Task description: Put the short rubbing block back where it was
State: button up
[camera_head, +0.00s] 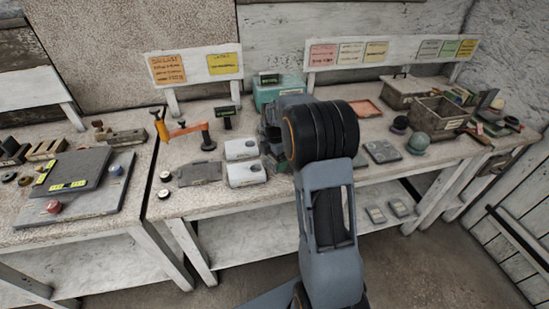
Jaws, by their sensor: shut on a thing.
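My gripper (272,148) is only partly in view, low over the middle workbench, mostly hidden behind my arm's black joint. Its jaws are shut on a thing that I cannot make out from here. I cannot pick out the short rubbing block for certain. Several small blocks (46,150) stand at the back of the left bench, and a long grey block (126,138) lies to their right. White-grey blocks (241,149) and (246,173) lie just left of my gripper, beside a flat grey plate (199,173).
An orange-handled tool (182,130) and a teal box (278,91) stand behind. A wooden crate (437,117), a green-grey sphere (418,141) and a dark plate (382,152) are at right. A dark slab (77,171) covers much of the left bench. Signboards (195,67) rise at the back.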

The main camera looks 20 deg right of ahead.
jog(key=shift+f, duration=0.45)
jog(key=o, duration=1.1)
jog(key=shift+c, duration=0.2)
jog(key=shift+r, duration=0.1)
notch_tip(320, 180, up, 12)
jog(key=s+a+r+m+t, duration=0.1)
jog(key=s+a+r+m, duration=0.2)
jog(key=s+a+m, duration=0.15)
jog(key=s+a+f+m+t, duration=0.1)
jog(key=s+a+f+m, duration=0.1)
jog(key=s+m, duration=0.6)
jog(key=s+a+f+m+t, duration=0.1)
jog(key=s+a+f+m, duration=0.1)
jog(key=s+a+m, duration=0.2)
jog(key=shift+s+a+m+t, duration=0.25)
jog(key=shift+s+m+t, duration=0.15)
jog(key=shift+s+m, duration=1.95)
